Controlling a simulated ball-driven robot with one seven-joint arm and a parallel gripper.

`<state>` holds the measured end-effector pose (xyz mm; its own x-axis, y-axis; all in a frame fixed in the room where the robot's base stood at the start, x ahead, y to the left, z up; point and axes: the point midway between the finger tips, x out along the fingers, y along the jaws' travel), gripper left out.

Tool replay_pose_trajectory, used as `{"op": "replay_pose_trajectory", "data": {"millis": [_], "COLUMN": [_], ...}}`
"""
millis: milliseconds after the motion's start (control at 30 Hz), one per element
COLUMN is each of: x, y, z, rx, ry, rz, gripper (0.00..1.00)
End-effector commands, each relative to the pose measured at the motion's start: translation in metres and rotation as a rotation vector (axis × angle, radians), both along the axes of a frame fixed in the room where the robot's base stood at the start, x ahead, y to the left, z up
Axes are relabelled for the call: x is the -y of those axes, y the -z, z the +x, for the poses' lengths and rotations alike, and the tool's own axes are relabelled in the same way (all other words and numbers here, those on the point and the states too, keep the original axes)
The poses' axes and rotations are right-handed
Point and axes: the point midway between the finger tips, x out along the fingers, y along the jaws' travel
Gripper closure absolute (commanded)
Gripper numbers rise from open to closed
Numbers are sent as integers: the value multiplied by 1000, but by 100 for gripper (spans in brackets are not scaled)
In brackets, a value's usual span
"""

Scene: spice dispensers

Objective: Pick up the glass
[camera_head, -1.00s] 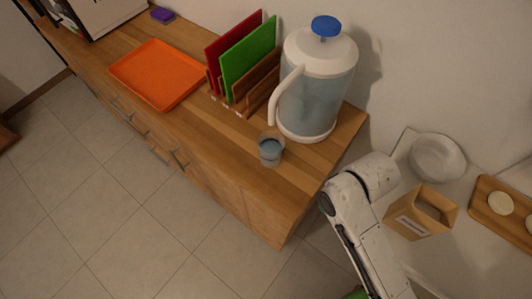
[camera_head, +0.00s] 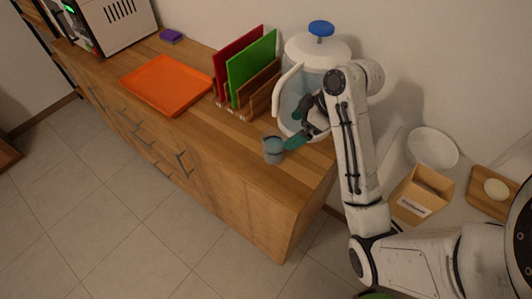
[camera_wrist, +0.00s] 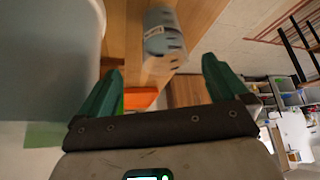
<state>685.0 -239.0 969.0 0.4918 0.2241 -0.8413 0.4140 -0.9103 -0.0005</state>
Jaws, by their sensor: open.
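The glass (camera_head: 272,150) is small and holds bluish liquid. It stands on the wooden counter (camera_head: 225,135) near its front edge, just in front of the large water dispenser. In the wrist view the glass (camera_wrist: 163,38) shows at the top, ahead of the gap between the two green fingers. My gripper (camera_head: 296,124) is open and empty, beside the dispenser and just right of the glass. It also shows in the wrist view (camera_wrist: 160,72). Contact between a fingertip and the glass cannot be told from the head view.
The clear water dispenser (camera_head: 290,90) with white lid and blue knob stands close to my gripper, partly hidden by my arm. A rack of red and green boards (camera_head: 252,65) and an orange tray (camera_head: 165,84) are to the left. A cardboard box (camera_head: 420,195) is at right.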

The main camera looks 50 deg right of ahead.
Motion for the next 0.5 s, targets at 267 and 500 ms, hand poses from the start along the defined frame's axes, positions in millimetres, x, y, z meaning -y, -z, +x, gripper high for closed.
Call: {"op": "replay_pose_trajectory", "data": {"millis": [267, 500], "x": [-8, -13], "y": [32, 47], "z": [18, 27], "rx": [-2, -2], "ry": [-2, -1], "rz": [1, 1], "gripper": [0, 0]}}
